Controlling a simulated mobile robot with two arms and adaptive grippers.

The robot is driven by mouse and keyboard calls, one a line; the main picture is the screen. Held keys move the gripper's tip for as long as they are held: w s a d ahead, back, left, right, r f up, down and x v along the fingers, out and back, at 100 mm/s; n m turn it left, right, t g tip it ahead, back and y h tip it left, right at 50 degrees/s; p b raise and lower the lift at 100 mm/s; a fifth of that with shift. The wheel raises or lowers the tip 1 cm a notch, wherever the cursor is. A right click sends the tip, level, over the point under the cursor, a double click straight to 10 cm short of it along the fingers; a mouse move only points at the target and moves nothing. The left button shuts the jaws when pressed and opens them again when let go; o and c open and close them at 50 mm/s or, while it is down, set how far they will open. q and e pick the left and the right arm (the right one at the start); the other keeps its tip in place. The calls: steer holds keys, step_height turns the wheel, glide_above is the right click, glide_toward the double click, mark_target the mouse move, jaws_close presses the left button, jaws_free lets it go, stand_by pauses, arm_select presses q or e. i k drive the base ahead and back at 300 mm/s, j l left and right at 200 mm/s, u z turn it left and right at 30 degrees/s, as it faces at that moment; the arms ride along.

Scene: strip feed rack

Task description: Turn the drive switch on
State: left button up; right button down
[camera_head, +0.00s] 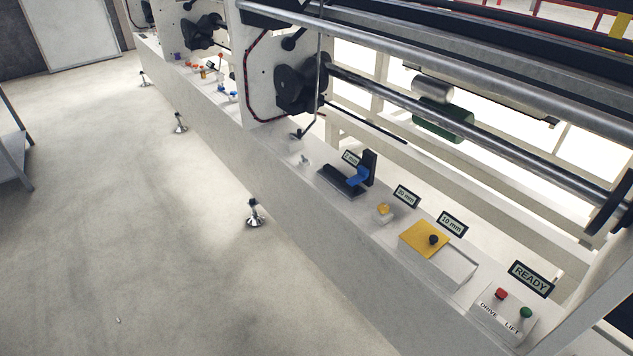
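The drive switch (501,294) is a small red-capped knob on a white panel (490,318) at the lower right, above the printed word DRIVE. A green-capped knob (526,312), the lift switch, stands just right of it above the word LIFT. A sign reading READY (532,279) stands behind the two knobs. I cannot tell from the red knob which position it is in. Neither of my grippers shows in the head view.
Metal rollers (480,126) run above. Open floor (130,230) lies left.

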mark_target(501, 294)
steer(key=z, duration=1.4)
